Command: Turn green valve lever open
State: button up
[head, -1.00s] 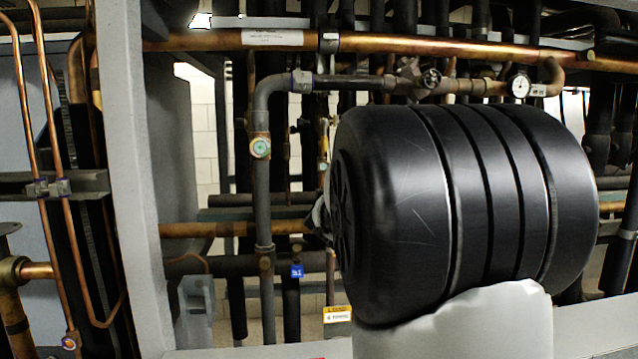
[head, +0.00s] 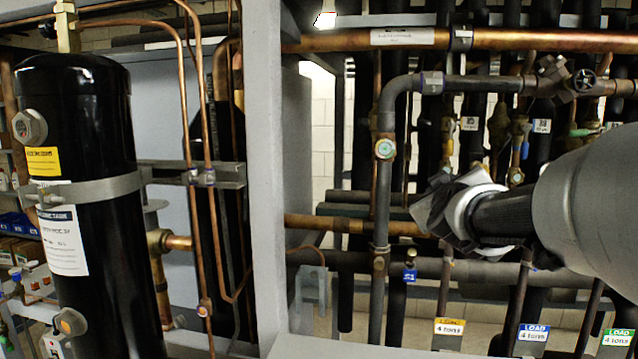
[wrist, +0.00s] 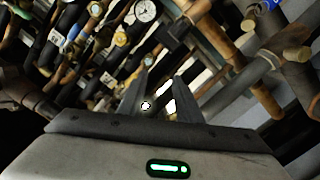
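A small green lever (head: 583,132) shows among the valves on the pipes at the upper right of the head view. It is small, and I cannot tell its exact position on its valve. My gripper (head: 436,207) is left of and below it in the head view, in front of the pipes, at the end of my arm coming from the right. In the wrist view my gripper (wrist: 161,74) has its two fingers apart with nothing between them. I cannot pick out the green lever for sure in the wrist view.
A grey upright post (head: 265,180) stands left of the pipes. A black tank (head: 88,220) stands at far left. A dark elbow pipe (head: 382,205) with a round sight glass (head: 385,148) is left of my gripper. A gauge (wrist: 145,10) shows in the wrist view.

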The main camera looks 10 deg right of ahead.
dwell(0.3)
jog(key=m+g+h+b, duration=0.6)
jog(key=m+h, duration=0.6)
jog(key=m, duration=2.2)
send_near(575, 135)
jog(key=shift+g, duration=0.3)
jog(key=p+x, duration=0.6)
jog(key=x, duration=0.5)
jog(key=shift+w+r, duration=0.15)
jog(key=shift+r, duration=0.05)
grip_shut()
